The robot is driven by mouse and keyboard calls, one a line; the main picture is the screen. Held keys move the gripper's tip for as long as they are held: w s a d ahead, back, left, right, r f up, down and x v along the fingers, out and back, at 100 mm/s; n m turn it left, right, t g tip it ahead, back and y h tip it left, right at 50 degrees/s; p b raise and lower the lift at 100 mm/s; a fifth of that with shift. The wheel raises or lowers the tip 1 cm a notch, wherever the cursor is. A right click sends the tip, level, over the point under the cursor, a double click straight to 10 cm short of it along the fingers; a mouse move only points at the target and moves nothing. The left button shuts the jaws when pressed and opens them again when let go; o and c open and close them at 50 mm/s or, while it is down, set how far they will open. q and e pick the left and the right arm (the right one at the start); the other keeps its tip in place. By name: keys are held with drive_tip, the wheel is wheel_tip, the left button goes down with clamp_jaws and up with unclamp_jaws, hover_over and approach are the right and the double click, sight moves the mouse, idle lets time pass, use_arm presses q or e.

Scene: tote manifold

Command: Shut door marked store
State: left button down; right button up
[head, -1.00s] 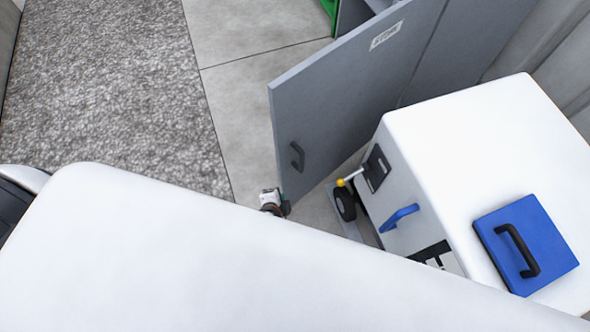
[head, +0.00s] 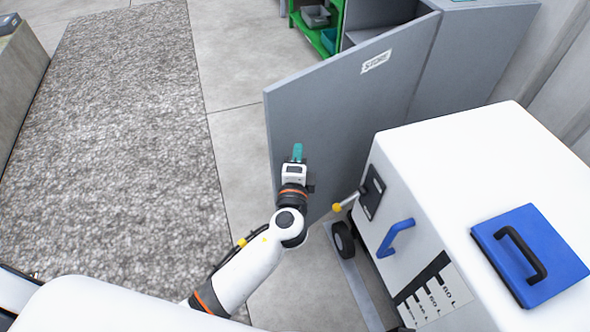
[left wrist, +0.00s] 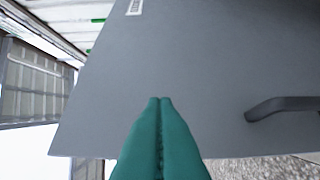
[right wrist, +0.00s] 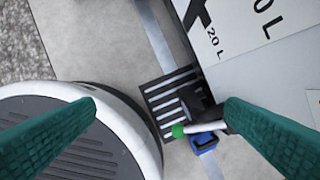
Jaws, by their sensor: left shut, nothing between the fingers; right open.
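The grey door marked STORE (head: 340,120) stands swung open from a grey cabinet (head: 470,60), its white label near the top edge. My left gripper (head: 297,153) is shut and empty, in front of the door's face near its free edge. In the left wrist view, the closed teal fingers (left wrist: 161,105) point at the door panel (left wrist: 190,70), with its dark handle (left wrist: 285,106) to their right. I cannot tell whether the fingertips touch the door. My right gripper (right wrist: 160,120) is open and empty, low beside a white wheeled unit; it is out of the head view.
The white wheeled unit (head: 480,150) with a blue lid plate (head: 530,255), blue handle and yellow-tipped lever stands close to the door on the right. A green shelf (head: 318,30) with bins is behind. A grey mat (head: 110,130) and bare floor lie left.

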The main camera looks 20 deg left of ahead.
sight(289, 128)
use_arm(q)
drive_tip(key=w+a, duration=0.2)
drive_tip(key=w, duration=0.1)
drive_tip(key=shift+w+a, duration=0.1)
drive_tip(key=shift+a, duration=0.2)
drive_tip(key=shift+w+a+f, duration=0.1)
drive_tip(key=shift+w+a, duration=0.25)
drive_tip(key=shift+a, duration=0.2)
